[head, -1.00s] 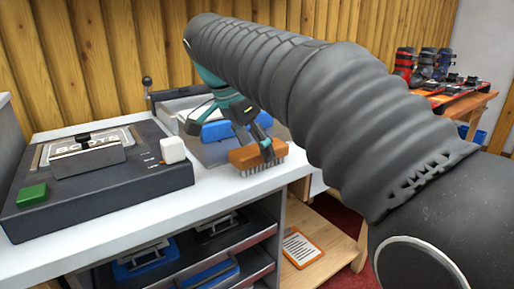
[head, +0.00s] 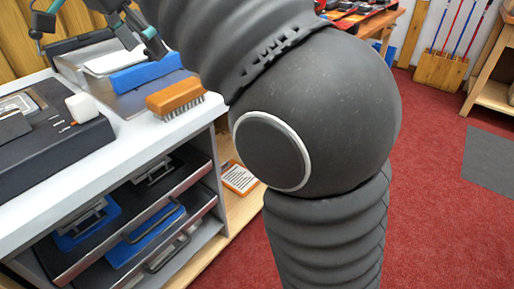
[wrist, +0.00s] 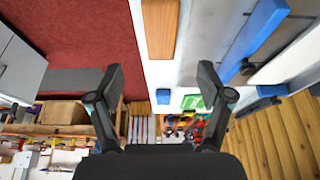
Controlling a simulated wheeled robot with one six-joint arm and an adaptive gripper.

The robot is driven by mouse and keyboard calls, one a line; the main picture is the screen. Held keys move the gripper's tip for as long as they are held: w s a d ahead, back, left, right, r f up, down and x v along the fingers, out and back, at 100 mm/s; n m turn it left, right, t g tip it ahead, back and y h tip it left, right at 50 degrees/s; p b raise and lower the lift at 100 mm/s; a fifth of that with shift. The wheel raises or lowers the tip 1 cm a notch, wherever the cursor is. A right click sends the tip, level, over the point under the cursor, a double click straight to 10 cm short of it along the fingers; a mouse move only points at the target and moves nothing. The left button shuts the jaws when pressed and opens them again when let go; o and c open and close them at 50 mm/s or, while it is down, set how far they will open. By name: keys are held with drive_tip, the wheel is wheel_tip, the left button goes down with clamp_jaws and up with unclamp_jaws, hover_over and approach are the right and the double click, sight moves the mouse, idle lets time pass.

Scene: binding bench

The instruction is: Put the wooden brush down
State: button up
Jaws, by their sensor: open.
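The wooden brush (head: 175,97) rests bristles down on the white bench top (head: 150,135), near its right-hand end. Its orange-brown back also shows at the top of the wrist view (wrist: 161,28), close to the bench edge. My gripper (head: 140,28) is above and behind the brush in the head view, apart from it. In the wrist view my gripper (wrist: 160,82) has its two fingers spread wide with nothing between them.
A blue block (head: 146,72) lies on a grey unit behind the brush. A dark machine with a white knob (head: 83,108) stands at the left. Open drawers (head: 150,225) sit under the bench. Red carpet (head: 450,180) is clear at the right.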

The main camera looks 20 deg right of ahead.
drive_tip(key=s+d+f+n+t+y, duration=0.1)
drive_tip(key=s+d+f+n, duration=0.25)
drive_tip(key=d+f, duration=0.2)
drive_tip(key=s+d+f+n+y, duration=0.1)
drive_tip(key=s+d+f+n, duration=0.25)
drive_tip(key=d, duration=0.35)
drive_tip(key=s+d+f+n+t, duration=0.1)
drive_tip(key=s+d+f+n, duration=0.1)
drive_tip(key=s+f, duration=0.3)
drive_tip(key=s+d+f+n+t+y, duration=0.1)
drive_tip(key=s+d+f, duration=0.3)
drive_tip(key=f, duration=0.7)
drive_tip(key=shift+s+f+n+y, duration=0.3)
drive_tip(key=shift+s+f+n, duration=0.15)
drive_tip(key=shift+s, duration=0.55)
drive_tip(key=shift+d, duration=0.1)
